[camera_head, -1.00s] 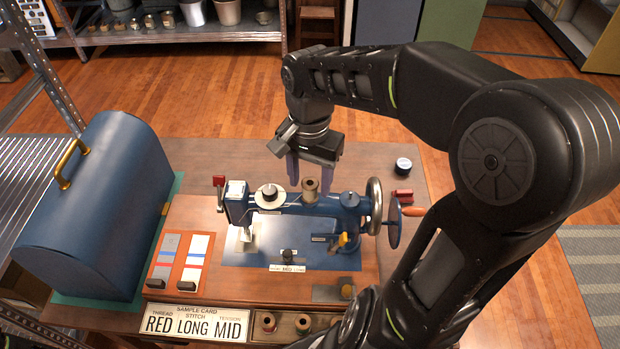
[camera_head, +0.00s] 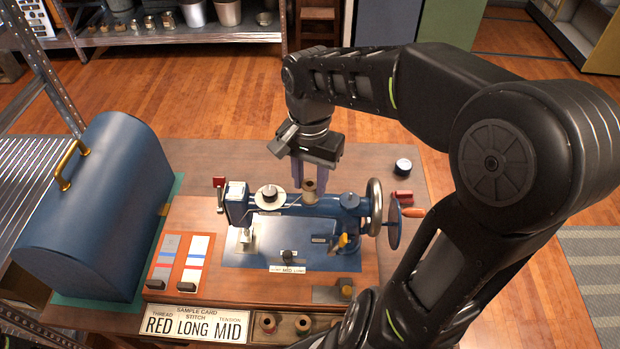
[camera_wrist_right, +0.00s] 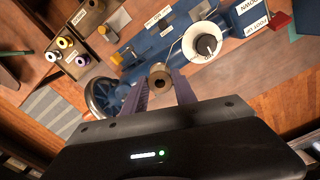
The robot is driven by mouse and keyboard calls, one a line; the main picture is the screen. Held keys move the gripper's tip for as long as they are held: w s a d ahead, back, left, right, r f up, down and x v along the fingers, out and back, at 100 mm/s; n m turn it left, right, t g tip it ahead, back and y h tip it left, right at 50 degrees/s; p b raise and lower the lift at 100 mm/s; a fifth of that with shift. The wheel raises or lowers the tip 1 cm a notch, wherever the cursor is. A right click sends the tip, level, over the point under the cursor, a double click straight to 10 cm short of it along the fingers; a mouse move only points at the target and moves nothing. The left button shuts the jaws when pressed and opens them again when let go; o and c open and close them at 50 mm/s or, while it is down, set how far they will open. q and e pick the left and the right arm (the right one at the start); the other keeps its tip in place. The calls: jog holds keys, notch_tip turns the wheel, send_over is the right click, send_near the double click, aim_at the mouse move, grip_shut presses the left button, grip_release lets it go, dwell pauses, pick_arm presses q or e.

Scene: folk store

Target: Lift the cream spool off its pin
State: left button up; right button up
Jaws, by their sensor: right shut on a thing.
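The cream spool (camera_head: 309,190), tan-brown in this light, stands upright on top of the blue sewing machine (camera_head: 290,211). Its pin is hidden inside it. My right gripper (camera_head: 310,184) reaches down from above and behind, with one finger on either side of the spool, shut on it. In the right wrist view the spool (camera_wrist_right: 160,76) sits between the two purple-grey fingertips (camera_wrist_right: 160,88). I cannot tell any gap between the spool and the machine's top. My left gripper is not in view.
A round white-rimmed dial (camera_head: 270,194) is left of the spool. The handwheel (camera_head: 374,206) is to its right. A blue domed cover (camera_head: 98,205) stands at the left. A drawer (camera_head: 285,325) with spools is in front.

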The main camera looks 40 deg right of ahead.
jog(key=shift+r+p, duration=2.2)
jog(key=shift+r, duration=1.1)
